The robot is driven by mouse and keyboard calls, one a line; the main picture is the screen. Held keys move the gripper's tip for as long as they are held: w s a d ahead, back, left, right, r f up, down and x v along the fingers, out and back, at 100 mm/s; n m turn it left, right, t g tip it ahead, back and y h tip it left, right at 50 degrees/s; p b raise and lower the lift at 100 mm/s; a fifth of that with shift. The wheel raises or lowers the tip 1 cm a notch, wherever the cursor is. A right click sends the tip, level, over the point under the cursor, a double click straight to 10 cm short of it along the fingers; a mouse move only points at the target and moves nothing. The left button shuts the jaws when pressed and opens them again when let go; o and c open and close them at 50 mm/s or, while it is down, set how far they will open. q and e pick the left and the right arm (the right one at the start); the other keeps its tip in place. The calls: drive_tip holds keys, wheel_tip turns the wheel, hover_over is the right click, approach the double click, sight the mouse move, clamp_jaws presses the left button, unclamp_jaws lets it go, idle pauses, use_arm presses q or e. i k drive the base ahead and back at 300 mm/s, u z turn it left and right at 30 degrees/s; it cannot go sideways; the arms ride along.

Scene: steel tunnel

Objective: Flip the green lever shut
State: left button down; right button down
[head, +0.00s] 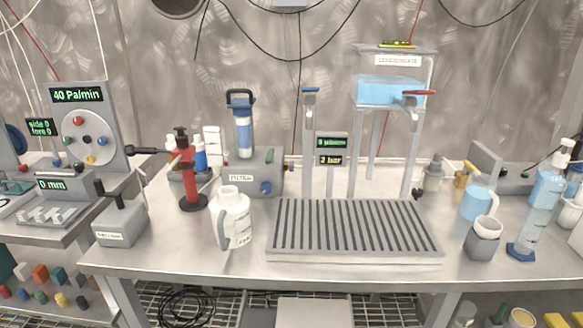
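I cannot make out a clearly green lever in the head view. A red lever (417,93) sits on the tap at the right of the raised clear tank (388,90) of blue liquid, pointing sideways. A blue lever (310,90) tops the grey post left of it. A yellow-green piece (397,44) lies on top of the tank frame; its kind is too small to tell. Neither of my grippers shows in this view.
A slatted drain tray (354,252) fills the bench middle. A white jug (231,222), a red stand (188,175) and a grey filter unit (258,176) stand to its left. A grey cup (482,245) and blue-filled bottles (477,200) stand at the right.

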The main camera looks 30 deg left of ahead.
sight(271, 158)
drive_tip(key=u, duration=1.25)
drive_tip(key=k, duration=0.8)
drive_tip(key=z, duration=0.75)
drive_tip(key=i, duration=0.5)
drive_tip(key=z, duration=0.05)
